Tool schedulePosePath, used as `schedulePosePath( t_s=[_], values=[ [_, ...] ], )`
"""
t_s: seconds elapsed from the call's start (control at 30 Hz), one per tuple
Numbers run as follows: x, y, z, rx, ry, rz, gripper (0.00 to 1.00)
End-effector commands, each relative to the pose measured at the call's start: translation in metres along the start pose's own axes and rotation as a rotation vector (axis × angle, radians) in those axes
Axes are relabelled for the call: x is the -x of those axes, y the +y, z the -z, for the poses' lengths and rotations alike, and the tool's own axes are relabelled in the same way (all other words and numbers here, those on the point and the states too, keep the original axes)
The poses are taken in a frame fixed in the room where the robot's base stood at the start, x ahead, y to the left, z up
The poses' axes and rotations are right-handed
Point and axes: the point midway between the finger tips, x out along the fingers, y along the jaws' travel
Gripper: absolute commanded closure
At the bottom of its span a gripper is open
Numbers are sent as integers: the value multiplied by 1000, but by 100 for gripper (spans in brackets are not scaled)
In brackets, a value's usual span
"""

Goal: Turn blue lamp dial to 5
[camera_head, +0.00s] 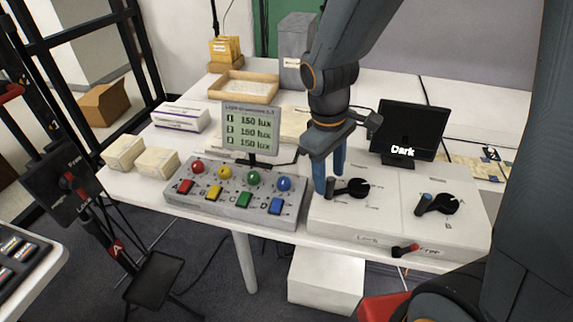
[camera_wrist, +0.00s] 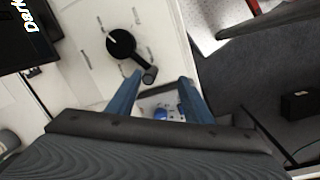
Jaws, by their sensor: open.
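Two black dials sit on a white box: the left dial (camera_head: 357,187) and the right dial (camera_head: 445,204). The right dial's handle, with a blue tip, points left. The left dial's handle also points left, with a dark tip beside my fingers. My gripper (camera_head: 329,177) is open with blue fingers pointing down by that tip, and partly covers the area. In the wrist view, my gripper (camera_wrist: 160,100) has its fingers apart, and the left dial (camera_wrist: 121,43) and its handle tip lie just past them. Contact cannot be told.
A screen reading "Dark" (camera_head: 407,130) stands behind the dials. A panel (camera_head: 235,205) with coloured balls and switches is at left; its display (camera_head: 251,130) shows 150 lux on three lines. Cartons (camera_head: 125,152) lie further left.

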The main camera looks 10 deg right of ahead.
Motion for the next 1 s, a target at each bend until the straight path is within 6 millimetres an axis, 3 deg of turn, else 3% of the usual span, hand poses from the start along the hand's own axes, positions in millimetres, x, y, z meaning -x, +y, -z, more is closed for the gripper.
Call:
schedulePosePath(
  t_s=[0.03,0.2,0.4,0.53,0.67,1.0],
  values=[
    [7,-5,18,161,-20,-21,54],
    [1,-19,80,711,-108,-102,54],
    [-3,-41,132,1150,-195,-174,54],
    [-7,-47,145,1257,-219,-193,54],
    [-18,-45,146,1274,-226,-194,54],
    [-66,-32,142,1270,-224,-193,54]
  ],
)
